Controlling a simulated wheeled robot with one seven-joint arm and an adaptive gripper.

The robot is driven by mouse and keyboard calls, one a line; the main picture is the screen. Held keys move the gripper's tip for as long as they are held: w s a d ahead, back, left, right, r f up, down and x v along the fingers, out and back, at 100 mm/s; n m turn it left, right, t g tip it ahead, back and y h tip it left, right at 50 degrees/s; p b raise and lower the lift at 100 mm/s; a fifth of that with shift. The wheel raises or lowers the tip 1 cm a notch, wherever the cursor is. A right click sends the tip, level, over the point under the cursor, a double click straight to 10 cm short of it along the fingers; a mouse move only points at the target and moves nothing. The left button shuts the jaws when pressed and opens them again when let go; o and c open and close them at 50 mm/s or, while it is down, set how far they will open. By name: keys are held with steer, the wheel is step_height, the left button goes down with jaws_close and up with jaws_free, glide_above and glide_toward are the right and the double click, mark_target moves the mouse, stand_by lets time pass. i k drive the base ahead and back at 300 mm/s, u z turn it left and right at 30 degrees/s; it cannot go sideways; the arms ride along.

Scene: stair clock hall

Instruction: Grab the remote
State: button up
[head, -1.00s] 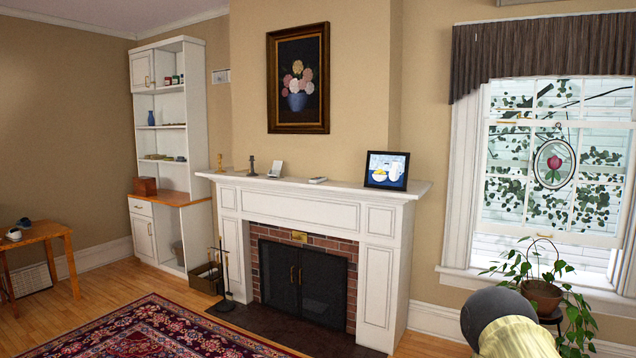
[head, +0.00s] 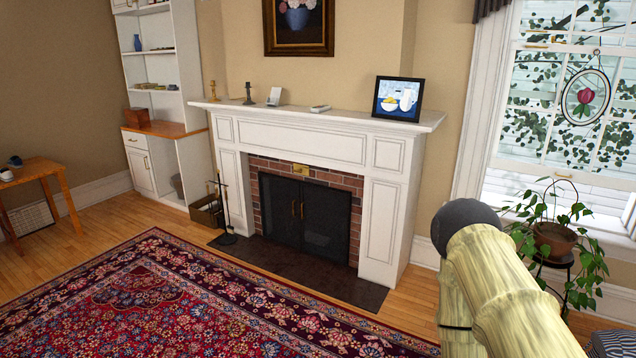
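I cannot pick out a remote for certain. A small flat whitish object (head: 320,108) lies on the white mantel shelf (head: 345,119) in the head view, and it is too small to identify. A pale upright object on a stand (head: 274,97) is to its left. My arm shows at the lower right, with yellowish links and a dark rounded part. Its fingers are not in view, and no part of my arm touches the mantel.
A framed picture (head: 398,98) and candlesticks (head: 249,93) stand on the mantel. A potted plant (head: 555,238) on a stand is at right. Fire tools (head: 222,205) stand left of the fireplace (head: 305,215). The patterned rug (head: 180,300) in front is clear.

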mark_target(317, 110)
steer(key=u, duration=0.3)
steer(key=i, duration=3.55)
steer(key=z, duration=0.15)
